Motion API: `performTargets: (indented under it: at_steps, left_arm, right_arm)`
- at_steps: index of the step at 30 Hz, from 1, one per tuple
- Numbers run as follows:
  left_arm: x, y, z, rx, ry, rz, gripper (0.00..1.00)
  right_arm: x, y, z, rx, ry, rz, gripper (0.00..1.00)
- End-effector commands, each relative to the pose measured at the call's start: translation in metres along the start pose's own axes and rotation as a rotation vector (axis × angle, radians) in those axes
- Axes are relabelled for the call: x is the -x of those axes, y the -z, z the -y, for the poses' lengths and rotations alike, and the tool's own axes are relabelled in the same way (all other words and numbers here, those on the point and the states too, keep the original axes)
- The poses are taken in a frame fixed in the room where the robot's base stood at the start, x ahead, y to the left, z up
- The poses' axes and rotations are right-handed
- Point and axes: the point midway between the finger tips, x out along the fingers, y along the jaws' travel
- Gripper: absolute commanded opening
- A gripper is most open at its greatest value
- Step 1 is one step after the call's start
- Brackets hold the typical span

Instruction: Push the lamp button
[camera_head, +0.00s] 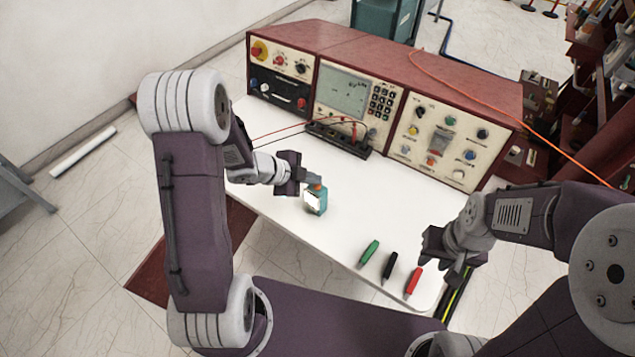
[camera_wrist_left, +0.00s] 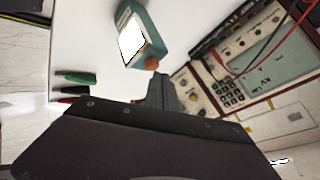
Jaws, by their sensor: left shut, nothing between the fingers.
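The lamp (camera_head: 317,203) is a small teal box with a bright white face, standing on the white tabletop. Its orange button (camera_head: 314,180) is on top, and it also shows in the left wrist view (camera_wrist_left: 152,63). My left gripper (camera_head: 297,182) is shut and empty, just left of the button. In the left wrist view its dark fingertips (camera_wrist_left: 161,88) are close to the button; whether they touch it I cannot tell. My right gripper (camera_head: 432,248) hangs over the table's front right, away from the lamp; its jaw opening is unclear.
A red console (camera_head: 400,75) with dials, a screen and switches stands along the back of the white table (camera_head: 335,240). Green (camera_head: 370,252), black (camera_head: 390,265) and red (camera_head: 413,281) probes lie at the front edge. A black terminal strip (camera_head: 338,139) with cables lies behind the lamp.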

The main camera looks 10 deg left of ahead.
Motion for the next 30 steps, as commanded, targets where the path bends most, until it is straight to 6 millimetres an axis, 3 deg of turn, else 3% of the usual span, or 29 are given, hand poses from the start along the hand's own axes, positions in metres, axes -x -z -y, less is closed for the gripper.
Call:
performTargets:
  at_steps: [5,20,30]
  left_arm:
    - [0.002,0.002,0.002,0.0,0.0,0.0,0.0]
    - [0.043,0.031,0.031,0.0,0.0,0.0,0.0]
    - [0.041,0.03,0.03,0.0,0.0,0.0,0.0]
  right_arm:
    - [0.003,0.0,0.0,0.0,0.0,0.0,0.32]
    - [0.062,0.006,0.001,0.0,0.0,0.0,0.32]
    - [0.06,0.006,0.001,0.0,0.0,0.0,0.32]
